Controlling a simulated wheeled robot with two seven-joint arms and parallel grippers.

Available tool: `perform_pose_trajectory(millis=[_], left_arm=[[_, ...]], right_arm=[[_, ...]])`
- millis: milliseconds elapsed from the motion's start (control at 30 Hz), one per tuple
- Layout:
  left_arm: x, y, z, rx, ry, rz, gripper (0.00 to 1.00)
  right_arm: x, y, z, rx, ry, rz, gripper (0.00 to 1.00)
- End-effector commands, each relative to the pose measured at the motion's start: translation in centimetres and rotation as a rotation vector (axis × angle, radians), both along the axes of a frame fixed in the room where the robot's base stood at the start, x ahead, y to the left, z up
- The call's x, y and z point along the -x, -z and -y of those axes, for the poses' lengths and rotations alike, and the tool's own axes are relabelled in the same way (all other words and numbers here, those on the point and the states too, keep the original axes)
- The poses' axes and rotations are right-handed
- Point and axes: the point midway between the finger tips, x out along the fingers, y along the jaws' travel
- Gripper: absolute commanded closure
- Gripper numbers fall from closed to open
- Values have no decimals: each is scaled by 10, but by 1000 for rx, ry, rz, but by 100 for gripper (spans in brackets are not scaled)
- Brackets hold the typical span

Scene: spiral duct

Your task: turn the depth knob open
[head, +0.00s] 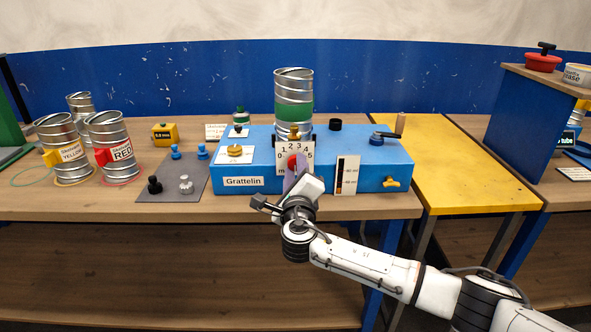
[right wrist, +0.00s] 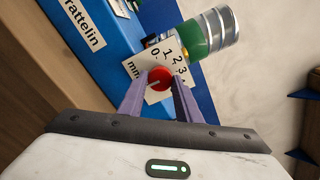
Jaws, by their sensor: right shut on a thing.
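The depth knob is a red round knob (head: 292,160) on a white dial plate (head: 307,149) marked 0 to 5 and mm, on the front of the blue Grattelin machine (head: 243,184). In the right wrist view the red knob (right wrist: 159,76) sits between my two purple fingers, with a pale mark on its face. My right gripper (head: 292,174) reaches up to the dial from the front and is shut on the knob; its fingers (right wrist: 160,92) hide part of the plate. My left gripper is not in view.
A striped metal duct (head: 293,90) with a green band stands behind the dial. A grey mat (head: 172,180) with several small knobs and cans labelled YELLOW (head: 58,140) and RED (head: 110,140) are left.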

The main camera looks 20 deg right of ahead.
Motion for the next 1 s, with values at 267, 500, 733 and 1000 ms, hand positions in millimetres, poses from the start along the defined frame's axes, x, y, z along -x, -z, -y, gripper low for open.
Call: perform_pose_trajectory(millis=[267, 500, 733, 1000], left_arm=[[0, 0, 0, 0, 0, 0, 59], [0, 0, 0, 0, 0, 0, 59], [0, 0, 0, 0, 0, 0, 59], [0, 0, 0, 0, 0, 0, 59]], right_arm=[[0, 1, 0, 103, 0, -32, 92], [0, 1, 0, 130, 0, -40, 92], [0, 1, 0, 131, -1, -39, 92], [0, 1, 0, 130, -1, -39, 51]])
